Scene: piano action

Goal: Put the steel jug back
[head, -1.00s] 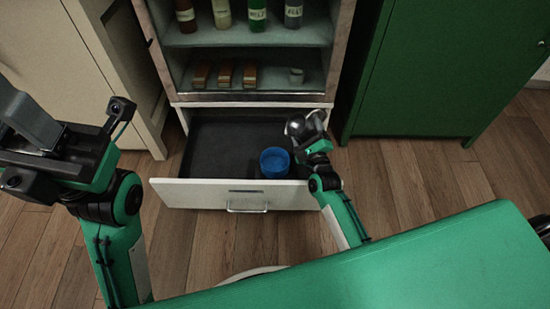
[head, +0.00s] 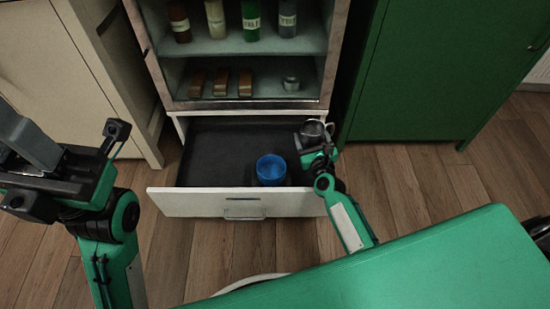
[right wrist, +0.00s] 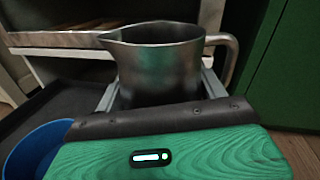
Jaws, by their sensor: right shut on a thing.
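The steel jug (head: 313,129) is held upright in my right gripper (head: 318,145), at the right side of the open drawer. In the right wrist view the jug (right wrist: 163,68) stands between the fingers of the gripper (right wrist: 160,100), its spout to the left and its handle to the right. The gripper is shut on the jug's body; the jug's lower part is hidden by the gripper. My left gripper (head: 40,160) is at the left edge of the head view, away from the cabinet; its fingertips do not show clearly.
The drawer (head: 205,203) is pulled out and holds a blue cup (head: 271,172). Above it, open shelves carry several labelled bottles (head: 250,20), brown blocks (head: 220,83) and a small grey cup (head: 291,83). A green cabinet (head: 430,75) stands close on the right, a cream one (head: 75,80) on the left.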

